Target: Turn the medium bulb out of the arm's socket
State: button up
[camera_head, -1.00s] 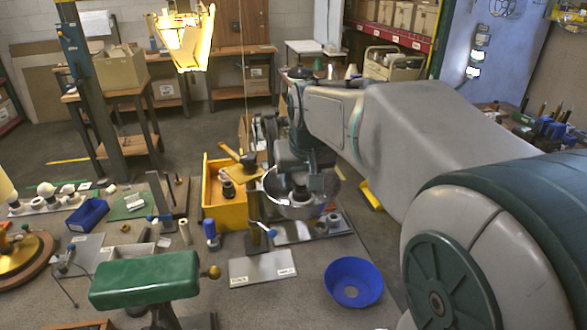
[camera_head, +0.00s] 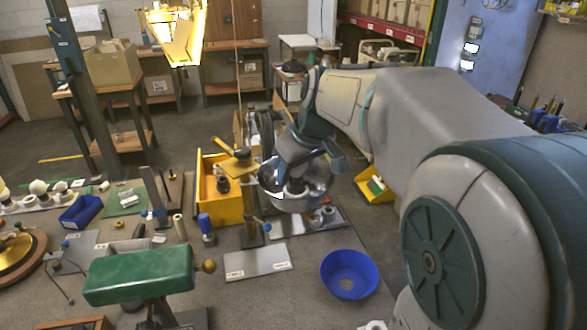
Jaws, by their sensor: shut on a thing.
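My gripper (camera_head: 294,187) points down into a shiny, bowl-like metal shade (camera_head: 318,178) right of the middle. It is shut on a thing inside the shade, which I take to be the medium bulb. The bulb and the arm's socket are mostly hidden by my fingers and the shade, so I cannot tell how far the bulb sits in the socket. A thin upright stand with a blue knob (camera_head: 266,226) is just left of the shade.
A yellow bin (camera_head: 226,211) stands left of the shade. A blue bowl (camera_head: 348,288) and a grey plate (camera_head: 256,262) lie in front. A green padded stool (camera_head: 138,274) is at front left. White bulbs (camera_head: 39,187) stand in a row at far left.

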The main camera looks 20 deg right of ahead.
jog(key=n+y, duration=0.1)
jog(key=n, duration=0.1)
jog(key=n+g+b, duration=0.1)
jog(key=n, duration=0.2)
jog(key=shift+s+a+y, duration=0.1)
jog(key=shift+a+y, duration=0.05)
jog(key=shift+y, duration=0.25)
jog(key=shift+r+n+g, duration=0.1)
jog(key=shift+n+g, duration=0.3)
jog(key=shift+n, duration=0.4)
jog(key=n, duration=0.2)
jog(key=n+g, duration=0.1)
jog(key=shift+s+n+g+y, duration=0.15)
jog(key=shift+n+g+y, duration=0.15)
jog(key=shift+n+y, duration=0.1)
jog(key=n+g, duration=0.1)
jog(key=n, duration=0.2)
jog(key=shift+s, duration=0.1)
jog(key=shift+n, duration=0.3)
jog(key=shift+r+n+g+p, duration=0.1)
jog(key=shift+n+g+p, duration=0.2)
jog(key=shift+n+g, duration=0.55)
jog(key=n, duration=0.3)
jog(key=n+g+p, duration=0.1)
jog(key=shift+s+n+h, duration=0.25)
jog(key=shift+n+h, duration=0.1)
jog(key=shift+h, duration=0.05)
